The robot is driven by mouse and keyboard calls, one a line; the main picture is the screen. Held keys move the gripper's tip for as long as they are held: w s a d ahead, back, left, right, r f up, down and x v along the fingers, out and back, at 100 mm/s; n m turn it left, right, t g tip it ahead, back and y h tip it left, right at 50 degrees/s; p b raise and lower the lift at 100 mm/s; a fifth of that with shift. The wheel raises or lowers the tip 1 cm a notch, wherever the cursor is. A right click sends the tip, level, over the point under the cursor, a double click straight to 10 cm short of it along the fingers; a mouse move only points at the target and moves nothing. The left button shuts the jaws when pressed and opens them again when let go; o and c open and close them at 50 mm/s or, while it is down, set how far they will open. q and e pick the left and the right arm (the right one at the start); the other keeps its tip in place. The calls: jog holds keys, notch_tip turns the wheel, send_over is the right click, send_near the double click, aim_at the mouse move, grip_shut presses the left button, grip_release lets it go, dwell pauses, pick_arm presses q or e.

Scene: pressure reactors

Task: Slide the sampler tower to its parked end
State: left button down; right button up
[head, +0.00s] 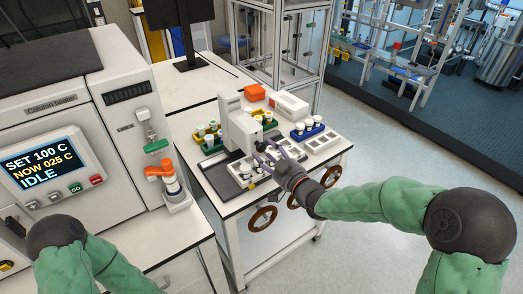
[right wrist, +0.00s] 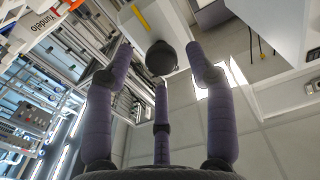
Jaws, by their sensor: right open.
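The white sampler tower (head: 240,128) stands upright on a base on the small white table. In the right wrist view a white body with a yellow stripe (right wrist: 141,18) and a round black knob (right wrist: 161,58) show ahead of my fingers; I take them for the tower and its knob. My right gripper (head: 266,152) is in front and to the right of the tower's lower part. In the wrist view the right gripper (right wrist: 163,70) is open, its fingers spread around the knob. I cannot tell whether a finger touches it. My left gripper is out of view.
Vial racks in green, yellow (head: 266,122) and blue (head: 307,130) stand around the tower. An orange box (head: 254,92) is behind. A column heater (head: 70,120) with a screen stands left. The floor to the right is clear.

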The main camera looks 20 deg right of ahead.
aim_at(263, 150)
jog(key=shift+x, duration=1.7)
jog(key=shift+b, duration=0.3)
grip_shut()
